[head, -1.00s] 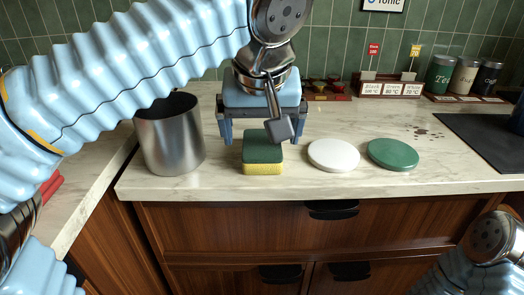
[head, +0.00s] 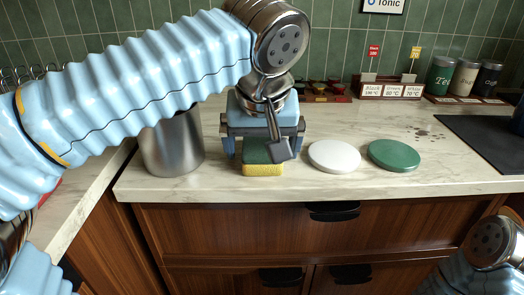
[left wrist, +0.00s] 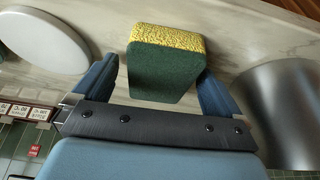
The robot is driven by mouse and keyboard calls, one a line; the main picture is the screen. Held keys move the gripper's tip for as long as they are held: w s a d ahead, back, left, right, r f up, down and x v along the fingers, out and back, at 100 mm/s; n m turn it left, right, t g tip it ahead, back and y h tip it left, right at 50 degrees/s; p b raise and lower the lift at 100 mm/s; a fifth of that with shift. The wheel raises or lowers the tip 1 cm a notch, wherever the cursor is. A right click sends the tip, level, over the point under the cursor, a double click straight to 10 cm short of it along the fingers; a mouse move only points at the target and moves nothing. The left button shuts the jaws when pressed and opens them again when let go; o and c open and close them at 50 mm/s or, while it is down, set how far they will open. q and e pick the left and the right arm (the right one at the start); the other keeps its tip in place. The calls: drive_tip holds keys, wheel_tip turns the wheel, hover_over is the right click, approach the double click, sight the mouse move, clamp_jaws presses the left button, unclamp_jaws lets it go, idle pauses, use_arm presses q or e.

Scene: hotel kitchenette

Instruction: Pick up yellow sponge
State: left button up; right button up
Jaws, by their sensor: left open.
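The yellow sponge (head: 263,170) has a dark green top layer and rests on the counter near its front edge. It also shows in the left wrist view (left wrist: 166,45), between the two finger ends. My left gripper (head: 265,152) is open above and around the sponge in the head view, hiding most of its green top. In the left wrist view the blue fingers of the left gripper (left wrist: 158,78) stand on either side of the sponge with gaps. My right arm shows at the lower right of the head view, but its gripper is out of view.
A steel canister (head: 172,150) stands left of the sponge. A white disc (head: 334,156) and a green disc (head: 394,155) lie to its right. Tea tins (head: 440,74) and a label rack (head: 390,90) stand at the back right. A dark mat (head: 487,138) lies at the right.

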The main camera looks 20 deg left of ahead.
use_arm(q)
drive_tip(key=shift+c, duration=0.3)
drive_tip(key=c, duration=1)
drive_tip(key=shift+r, duration=0.1)
